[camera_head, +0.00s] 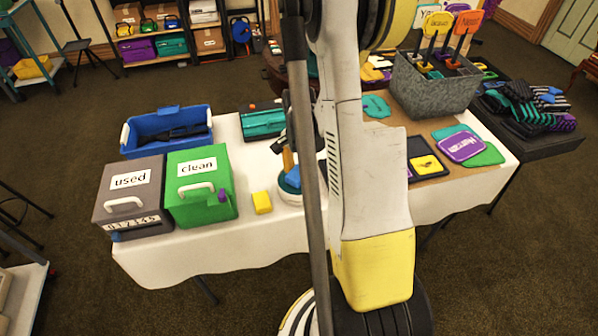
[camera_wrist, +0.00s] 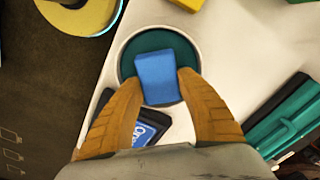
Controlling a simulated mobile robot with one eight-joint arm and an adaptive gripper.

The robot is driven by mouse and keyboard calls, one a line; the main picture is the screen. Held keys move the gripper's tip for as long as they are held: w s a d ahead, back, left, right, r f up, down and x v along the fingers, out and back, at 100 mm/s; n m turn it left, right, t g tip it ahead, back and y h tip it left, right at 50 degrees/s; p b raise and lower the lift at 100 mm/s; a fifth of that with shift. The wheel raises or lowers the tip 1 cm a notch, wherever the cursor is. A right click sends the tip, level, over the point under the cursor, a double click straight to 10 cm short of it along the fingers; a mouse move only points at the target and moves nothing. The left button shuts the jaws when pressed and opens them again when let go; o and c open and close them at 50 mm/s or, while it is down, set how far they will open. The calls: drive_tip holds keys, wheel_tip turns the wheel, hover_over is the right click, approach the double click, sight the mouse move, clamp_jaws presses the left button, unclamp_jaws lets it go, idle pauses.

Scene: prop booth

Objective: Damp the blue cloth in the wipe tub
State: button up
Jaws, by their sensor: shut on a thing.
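The blue cloth (camera_wrist: 157,80) is a small folded block between the two orange fingers of my gripper (camera_wrist: 162,82) in the wrist view. The fingers are shut on its sides. The wipe tub (camera_wrist: 122,54) is round, with a white rim and a dark teal inside. The cloth shows over the tub's opening; I cannot tell whether it touches the inside. In the head view the tub (camera_head: 288,197) stands near the table's front edge, partly hidden behind my arm. The cloth (camera_head: 288,160) shows there as a small blue patch above the tub.
A yellow block (camera_head: 262,203) lies just left of the tub. The grey "used" bin (camera_head: 128,203) and green "clean" bin (camera_head: 200,190) stand further left. A blue crate (camera_head: 140,148) and teal case (camera_head: 262,124) are behind. A dark card with a blue label (camera_wrist: 148,132) lies near the tub.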

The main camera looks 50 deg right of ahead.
sight(299, 172)
drive_tip(key=shift+f+b, duration=0.55)
drive_tip(key=shift+b, duration=0.1)
idle(1.4)
idle(0.5)
drive_tip(key=shift+r+p, duration=2.4)
drive_tip(key=shift+r, duration=1.15)
drive_tip(key=shift+f, duration=0.1)
